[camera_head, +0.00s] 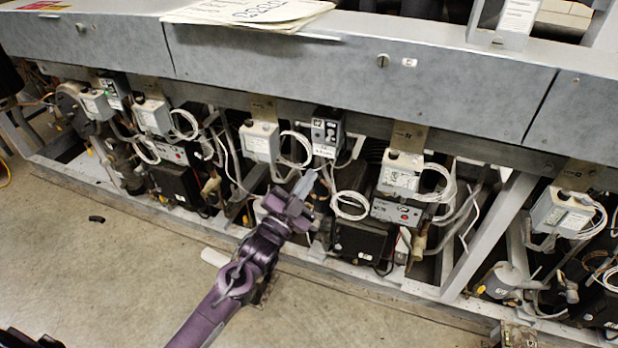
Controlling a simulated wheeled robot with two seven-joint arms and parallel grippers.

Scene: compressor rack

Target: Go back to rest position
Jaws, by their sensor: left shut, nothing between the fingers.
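My left gripper (304,187), at the end of my purple arm, reaches in from the bottom of the picture. Its fingers are shut with nothing between them. They point up and away at the front of the compressor rack (360,66), just below a dark control box (327,134) and near looped white cables. I cannot tell whether the fingertips touch anything there. My right gripper is not in view.
Several grey boxes, one of them a labelled box (400,172), hang along the rack with white cable loops. A slanted metal strut (488,236) stands at the right. Papers (250,12) lie on top. The concrete floor (110,270) in front is mostly clear.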

